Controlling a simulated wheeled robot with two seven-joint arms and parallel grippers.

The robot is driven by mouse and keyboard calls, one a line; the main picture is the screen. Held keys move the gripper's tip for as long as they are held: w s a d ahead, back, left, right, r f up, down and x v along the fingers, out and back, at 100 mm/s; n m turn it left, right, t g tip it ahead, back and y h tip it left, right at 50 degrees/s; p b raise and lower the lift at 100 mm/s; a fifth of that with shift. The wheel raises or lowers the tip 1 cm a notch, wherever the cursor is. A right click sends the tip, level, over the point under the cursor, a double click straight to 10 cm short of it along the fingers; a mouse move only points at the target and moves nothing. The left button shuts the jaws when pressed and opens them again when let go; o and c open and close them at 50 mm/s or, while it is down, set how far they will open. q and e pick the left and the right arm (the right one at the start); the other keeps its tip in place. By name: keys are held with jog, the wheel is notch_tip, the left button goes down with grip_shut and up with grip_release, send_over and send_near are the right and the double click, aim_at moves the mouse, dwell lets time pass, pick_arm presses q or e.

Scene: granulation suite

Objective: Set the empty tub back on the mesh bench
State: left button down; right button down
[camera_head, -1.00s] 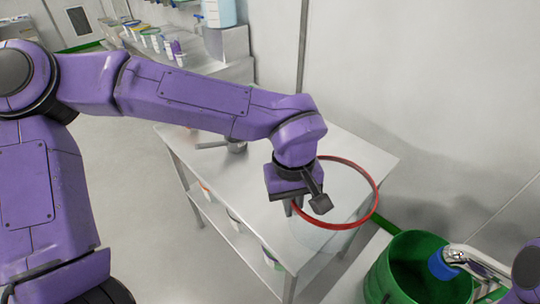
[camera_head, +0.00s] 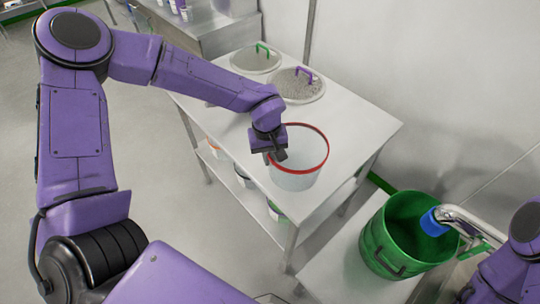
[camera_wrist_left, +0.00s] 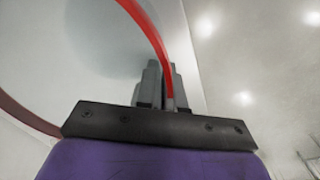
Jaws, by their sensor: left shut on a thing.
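The tub (camera_head: 297,177) is translucent white with a red rim, and looks empty. It stands upright at or just above the top of the metal bench (camera_head: 350,118), near its front edge; I cannot tell whether its base touches. My left gripper (camera_head: 276,160) is shut on the left side of its rim. In the left wrist view the red rim (camera_wrist_left: 150,30) runs down between the fingers (camera_wrist_left: 160,88). My right gripper is not in view; only a purple part of that arm shows at the lower right.
A green bucket (camera_head: 378,245) stands at the right below a metal pipe with a blue end (camera_head: 433,222). Several tubs sit on the lower shelf.

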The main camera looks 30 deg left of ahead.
pick_arm(q)
jog(key=shift+d+f, duration=0.1)
jog(key=c, duration=1.3)
grip_release()
jog(key=shift+s, duration=0.15)
jog(key=shift+o, duration=0.2)
jog(key=shift+r, duration=0.25)
notch_tip(320, 180, up, 12)
jog(key=shift+s+a, duration=0.15)
jog(key=shift+a, duration=0.1)
jog(key=shift+f, duration=0.1)
